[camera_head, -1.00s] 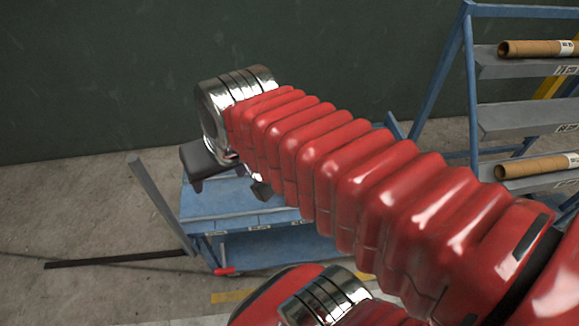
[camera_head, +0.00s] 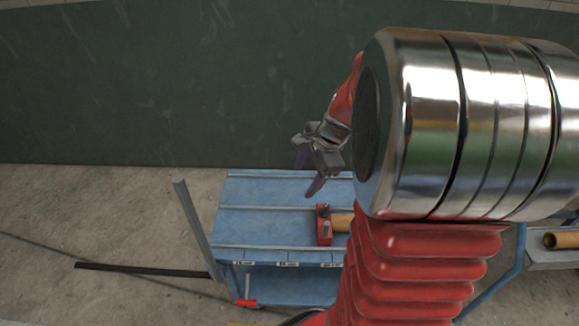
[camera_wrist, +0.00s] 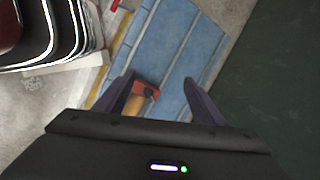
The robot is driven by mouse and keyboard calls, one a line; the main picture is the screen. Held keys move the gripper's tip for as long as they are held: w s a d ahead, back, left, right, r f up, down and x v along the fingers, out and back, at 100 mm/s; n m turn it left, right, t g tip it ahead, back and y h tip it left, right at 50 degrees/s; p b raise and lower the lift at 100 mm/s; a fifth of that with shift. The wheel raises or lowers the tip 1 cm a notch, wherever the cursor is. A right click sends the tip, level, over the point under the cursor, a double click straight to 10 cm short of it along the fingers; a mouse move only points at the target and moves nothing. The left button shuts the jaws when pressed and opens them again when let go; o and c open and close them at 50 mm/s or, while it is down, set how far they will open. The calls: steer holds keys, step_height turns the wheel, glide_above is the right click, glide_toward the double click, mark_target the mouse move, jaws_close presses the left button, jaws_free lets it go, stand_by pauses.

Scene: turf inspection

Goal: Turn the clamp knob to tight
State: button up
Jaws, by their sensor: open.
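A small red clamp (camera_head: 324,225) sits on the blue cart top, against the end of a tan tube (camera_head: 342,222). A lighter grey piece shows on the clamp; I cannot tell how far its knob is turned. In the wrist view the red clamp (camera_wrist: 146,89) and tan tube (camera_wrist: 137,106) show between my dark fingers, nearer the left one. My gripper (camera_head: 308,178) is open and empty, pointing down above the cart, apart from the clamp. It also shows in the wrist view (camera_wrist: 158,80). My arm hides the right side of the cart and the tube's far end.
The blue cart (camera_head: 265,190) has ridges across its top and labels along its front edge. A grey post (camera_head: 195,225) leans at its left. A dark bar (camera_head: 140,269) lies on the floor. Another tube (camera_head: 562,240) lies on a rack at right. A green wall (camera_head: 150,90) stands behind.

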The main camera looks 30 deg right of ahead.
mark_target(325, 208)
steer(key=s+d+f+m, duration=0.2)
steer(key=d+f+m, duration=0.8)
steer(key=d, duration=0.4)
steer(key=shift+f+y, duration=0.3)
steer(key=shift+f, duration=0.45)
steer(key=shift+f, duration=0.1)
steer(key=x, duration=1.3)
steer(key=shift+w+f, duration=0.2)
steer(key=shift+w, duration=0.15)
steer(key=shift+c, duration=0.3)
steer(key=c, duration=0.9)
steer(key=shift+a, duration=0.1)
steer(key=shift+c, duration=0.4)
